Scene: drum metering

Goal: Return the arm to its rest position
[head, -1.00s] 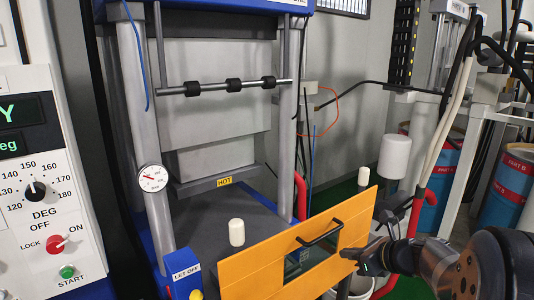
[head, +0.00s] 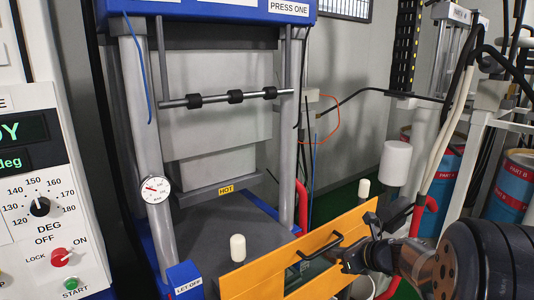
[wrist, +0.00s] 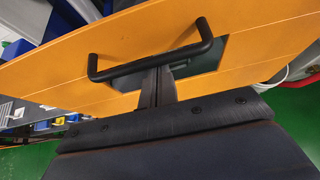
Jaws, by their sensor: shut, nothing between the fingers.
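My gripper (head: 350,262) is at the lower right in the head view, in front of an orange panel (head: 262,280) with a black bar handle (head: 320,247). In the wrist view the closed fingers (wrist: 158,88) point at the panel, just below the handle (wrist: 150,62). The fingers are together with nothing between them. I cannot tell whether they touch the panel or handle. My arm comes in from the right edge of the head view.
A press with grey columns (head: 143,150) and a "HOT" label (head: 226,190) stands behind the panel. White pegs (head: 237,248) stand near the panel. A control box (head: 45,200) is at left. Part B drums (head: 510,188) and hoses are at right.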

